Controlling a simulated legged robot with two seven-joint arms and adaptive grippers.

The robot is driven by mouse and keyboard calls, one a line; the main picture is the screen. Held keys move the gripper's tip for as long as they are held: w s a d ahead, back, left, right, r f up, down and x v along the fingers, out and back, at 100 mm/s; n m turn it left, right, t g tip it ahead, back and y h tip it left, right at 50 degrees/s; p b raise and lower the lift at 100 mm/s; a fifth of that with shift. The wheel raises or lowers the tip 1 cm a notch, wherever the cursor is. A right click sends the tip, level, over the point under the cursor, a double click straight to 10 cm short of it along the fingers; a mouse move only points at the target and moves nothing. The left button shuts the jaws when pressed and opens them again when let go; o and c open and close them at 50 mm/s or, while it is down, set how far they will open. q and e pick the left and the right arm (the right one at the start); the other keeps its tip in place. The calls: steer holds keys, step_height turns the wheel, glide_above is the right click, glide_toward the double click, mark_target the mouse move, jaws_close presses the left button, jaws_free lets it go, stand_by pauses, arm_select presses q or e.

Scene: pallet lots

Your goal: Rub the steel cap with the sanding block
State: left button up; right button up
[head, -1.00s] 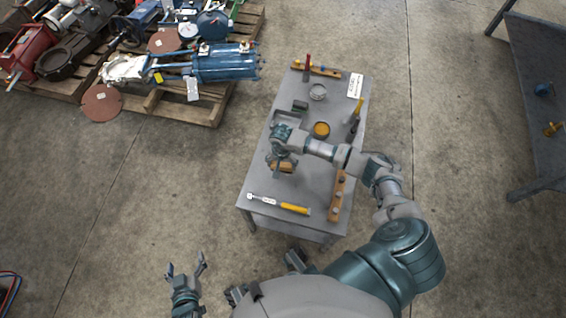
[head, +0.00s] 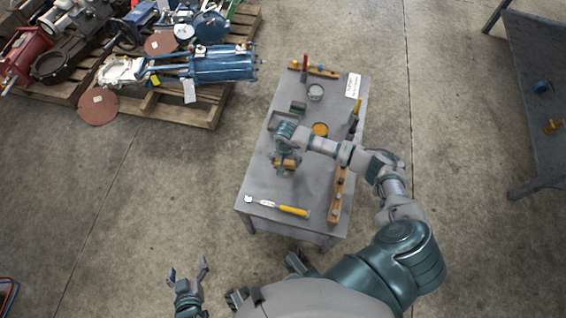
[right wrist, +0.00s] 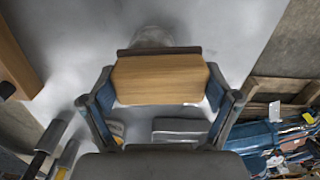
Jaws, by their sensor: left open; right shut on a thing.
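My right gripper (right wrist: 160,95) is shut on the sanding block (right wrist: 158,80), a wooden block with a dark strip along one edge. The block also shows in the head view (head: 286,164), low over the middle-left of the grey table. A pale, shiny round thing (right wrist: 152,38), probably the steel cap, shows just past the dark edge of the block in the right wrist view. The block hides part of it, and I cannot tell whether they touch. In the head view I cannot make it out under the gripper. My left gripper (head: 187,274) is open and empty, off the table.
The table (head: 300,190) bears a yellow-handled tool (head: 292,210) at its near edge, a wooden rail (head: 338,193) at right, a round yellow-topped tin (head: 320,129), a grey round tin (head: 316,92) and a shallow tray (head: 279,120). A loaded pallet (head: 175,107) stands at upper left.

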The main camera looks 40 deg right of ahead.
steer(key=shift+s+d+f, duration=0.1)
steer(key=shift+s+d, duration=0.05)
steer(key=shift+d, duration=0.45)
steer(key=shift+s+d, duration=0.1)
steer(key=shift+s, duration=0.45)
arm_select(q)
steer(key=shift+r, duration=0.25)
steer(key=shift+d, duration=0.2)
arm_select(e)
steer(key=shift+d, duration=0.15)
arm_select(q)
steer(key=shift+f, duration=0.1)
arm_select(e)
steer(key=shift+w+f, duration=0.1)
steer(key=shift+w, duration=0.05)
steer(key=shift+w+a, duration=0.3)
steer(key=shift+a, duration=0.05)
steer(key=shift+w+a, duration=0.25)
steer(key=shift+a, duration=0.1)
arm_select(q)
steer(key=shift+a+f, duration=0.1)
steer(key=shift+f, duration=0.35)
arm_select(e)
steer(key=shift+d, duration=0.1)
